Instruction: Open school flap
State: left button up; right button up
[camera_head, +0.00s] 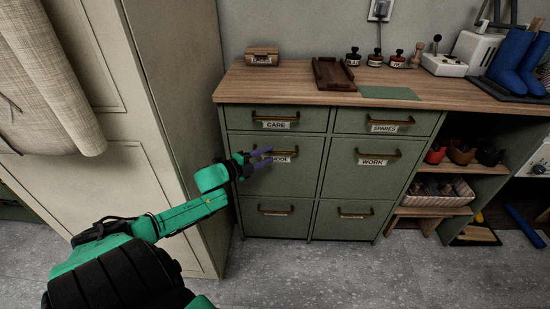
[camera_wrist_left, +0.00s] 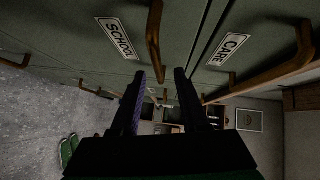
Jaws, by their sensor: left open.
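The school flap (camera_head: 285,181) is a green front panel in the left column of the cabinet, below the CARE drawer. It looks shut, flush with its neighbours. Its white label partly shows behind my gripper; in the left wrist view the SCHOOL label (camera_wrist_left: 119,38) reads clearly. The flap's brass bar handle (camera_head: 289,153) also shows in the left wrist view (camera_wrist_left: 155,42), just beyond and between my fingertips. My left gripper (camera_head: 270,156) is open and empty in front of the handle's left part. I cannot tell whether it touches the handle. My right gripper is out of view.
The CARE drawer (camera_head: 247,119) is directly above, and the WORK flap (camera_head: 370,182) is to the right; both look shut. A tall cream cupboard (camera_head: 172,100) stands close on the left. Bottles and a wooden tray (camera_head: 333,74) stand on the wooden top. Grey floor in front is clear.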

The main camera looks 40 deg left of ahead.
aim_at(275, 153)
pick_arm(q)
jog(key=w, duration=0.2)
jog(key=w+b, duration=0.1)
jog(key=w, duration=0.1)
jog(key=shift+w+d+f, duration=0.1)
jog(key=shift+d+f, duration=0.15)
jog(key=shift+f, duration=0.15)
grip_shut()
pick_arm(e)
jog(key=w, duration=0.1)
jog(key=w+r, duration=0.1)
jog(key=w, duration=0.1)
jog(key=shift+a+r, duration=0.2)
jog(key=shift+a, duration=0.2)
pick_arm(q)
jog(key=shift+f, duration=0.1)
